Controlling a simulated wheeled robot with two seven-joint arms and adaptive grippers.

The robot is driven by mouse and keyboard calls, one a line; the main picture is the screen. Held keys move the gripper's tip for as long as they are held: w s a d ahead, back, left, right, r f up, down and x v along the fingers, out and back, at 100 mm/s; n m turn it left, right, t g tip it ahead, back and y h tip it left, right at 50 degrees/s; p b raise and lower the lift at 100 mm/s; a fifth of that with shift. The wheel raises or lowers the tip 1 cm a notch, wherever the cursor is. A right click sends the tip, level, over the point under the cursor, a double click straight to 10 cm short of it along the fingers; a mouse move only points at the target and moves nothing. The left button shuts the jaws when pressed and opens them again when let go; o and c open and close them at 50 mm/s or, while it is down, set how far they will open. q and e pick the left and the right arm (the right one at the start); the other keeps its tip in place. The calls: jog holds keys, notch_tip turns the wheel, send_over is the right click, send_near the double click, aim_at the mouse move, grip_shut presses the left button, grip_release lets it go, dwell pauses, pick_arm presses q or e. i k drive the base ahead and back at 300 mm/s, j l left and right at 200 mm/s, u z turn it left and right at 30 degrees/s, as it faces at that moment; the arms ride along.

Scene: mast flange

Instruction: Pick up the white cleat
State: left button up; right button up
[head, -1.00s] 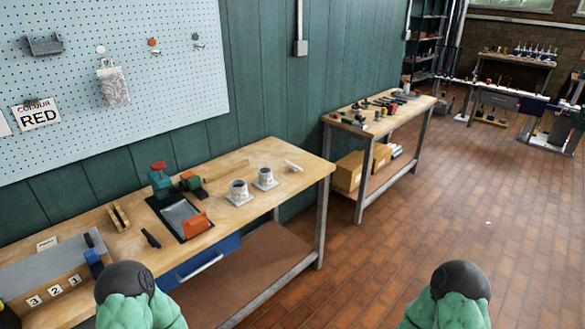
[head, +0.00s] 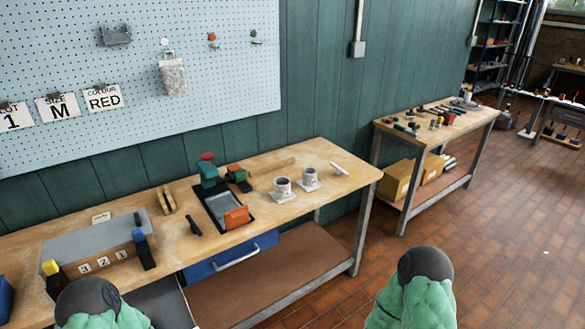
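A small white elongated piece (head: 340,169), which looks like the white cleat, lies on the wooden workbench (head: 330,200) near its far right corner. It is too small to make out its shape well. Two white flanged cups (head: 283,188) (head: 310,178) stand just to its left. Only green padded parts of my arms with dark round caps show at the bottom edge, well short of the white piece. Neither gripper's fingers are in view.
A dark tray with an orange block (head: 236,216) and a green device with a red knob (head: 207,168) stand mid-bench. A numbered box (head: 90,245) is at left. A second bench (head: 450,135) holds tools. The brick floor at right is mostly clear.

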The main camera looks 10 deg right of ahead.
aim_at(339, 171)
jog(key=i+l+u, duration=0.35)
jog(key=l+u, duration=0.15)
jog(key=i+l+u, duration=0.1)
jog(key=l+u, duration=0.15)
jog(key=l, duration=0.2)
jog(key=i+l+u, duration=0.1)
jog(key=l+u, duration=0.4)
jog(key=l, duration=0.25)
jog(key=i, duration=0.05)
